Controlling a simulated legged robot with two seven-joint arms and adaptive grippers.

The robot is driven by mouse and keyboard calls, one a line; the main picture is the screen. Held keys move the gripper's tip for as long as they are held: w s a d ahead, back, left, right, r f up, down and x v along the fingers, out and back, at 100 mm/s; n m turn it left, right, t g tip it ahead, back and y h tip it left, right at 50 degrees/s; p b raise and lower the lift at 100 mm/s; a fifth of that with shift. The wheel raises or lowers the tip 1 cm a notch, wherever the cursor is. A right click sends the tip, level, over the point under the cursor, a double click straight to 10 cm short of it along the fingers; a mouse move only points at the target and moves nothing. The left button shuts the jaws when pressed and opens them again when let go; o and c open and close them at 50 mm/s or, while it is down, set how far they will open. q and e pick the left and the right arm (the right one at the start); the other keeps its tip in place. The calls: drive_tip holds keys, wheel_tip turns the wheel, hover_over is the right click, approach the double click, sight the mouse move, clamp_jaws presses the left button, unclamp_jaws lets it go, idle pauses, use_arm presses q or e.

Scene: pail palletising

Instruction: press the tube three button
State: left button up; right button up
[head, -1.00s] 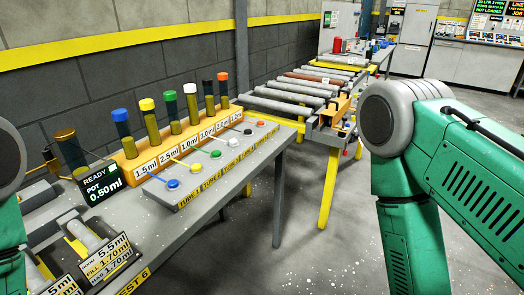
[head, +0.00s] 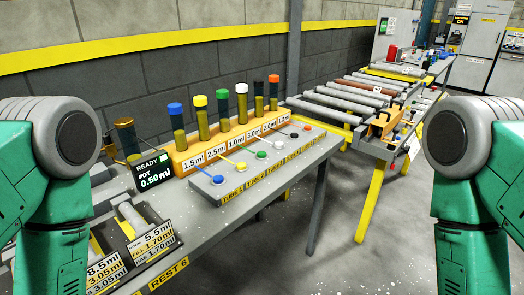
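A row of coloured buttons sits on a grey panel (head: 225,200) along the bench, with TUBE labels on its front edge. The green button (head: 262,155) is third from the near end, after the blue button (head: 218,180) and the yellow button (head: 241,166). Beyond it are white, dark and red buttons. The green-capped tube (head: 223,112) stands third in the orange rack behind, above a 1.0 ml label. Nothing touches the buttons. My two green arms show at the left and right edges; neither gripper is in view.
A display (head: 154,172) reads READY, POT 0.50 ml. Label cards and a small roller rest stand at the bench's near end. A roller conveyor (head: 345,100) with yellow legs lies beyond the bench. The floor between the bench and my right arm is clear.

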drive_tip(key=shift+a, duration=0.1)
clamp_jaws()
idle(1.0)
